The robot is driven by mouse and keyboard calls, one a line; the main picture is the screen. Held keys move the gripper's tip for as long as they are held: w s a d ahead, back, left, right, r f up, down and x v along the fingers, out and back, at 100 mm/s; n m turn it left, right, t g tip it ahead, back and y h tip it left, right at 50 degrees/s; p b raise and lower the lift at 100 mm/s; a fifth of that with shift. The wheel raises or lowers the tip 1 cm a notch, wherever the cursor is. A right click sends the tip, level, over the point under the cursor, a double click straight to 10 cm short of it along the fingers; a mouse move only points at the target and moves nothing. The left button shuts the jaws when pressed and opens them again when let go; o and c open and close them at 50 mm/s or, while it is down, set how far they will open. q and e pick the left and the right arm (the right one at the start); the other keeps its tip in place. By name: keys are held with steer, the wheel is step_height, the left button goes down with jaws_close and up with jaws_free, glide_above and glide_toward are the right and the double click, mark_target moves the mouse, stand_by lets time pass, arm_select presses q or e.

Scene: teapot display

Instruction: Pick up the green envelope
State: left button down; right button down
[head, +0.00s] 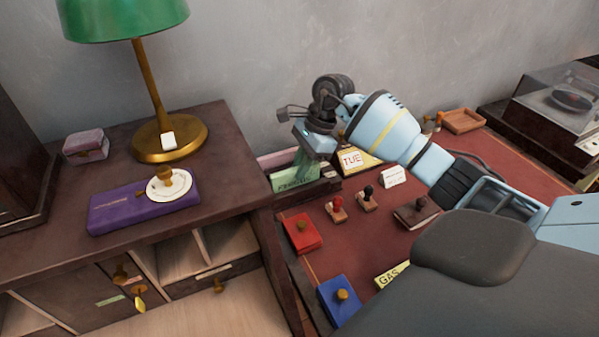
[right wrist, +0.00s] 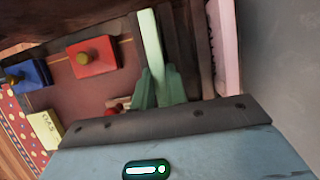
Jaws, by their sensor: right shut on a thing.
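The green envelope (head: 292,180) stands on edge in a slot of the rack at the back left of the red-topped desk. In the right wrist view the green envelope (right wrist: 151,38) shows as a pale green strip running up between the fingers. My right gripper (head: 304,163) comes down on it from above and is shut on its upper edge; the fingers (right wrist: 154,78) lie on both sides of it. The envelope's lower part is hidden in the rack. My left gripper is not in view.
A pink envelope (right wrist: 224,45) stands in the rack beside the green one. A yellow card marked TUE (head: 352,161), stamps (head: 368,199), a red box (head: 302,233) and a blue box (head: 339,299) are close by. A wooden cabinet with a green lamp (head: 125,18) rises at left.

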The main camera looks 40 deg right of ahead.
step_height(320, 180, up, 9)
steer(key=shift+f, duration=0.15)
steer(key=shift+s, duration=0.1)
stand_by(0.4)
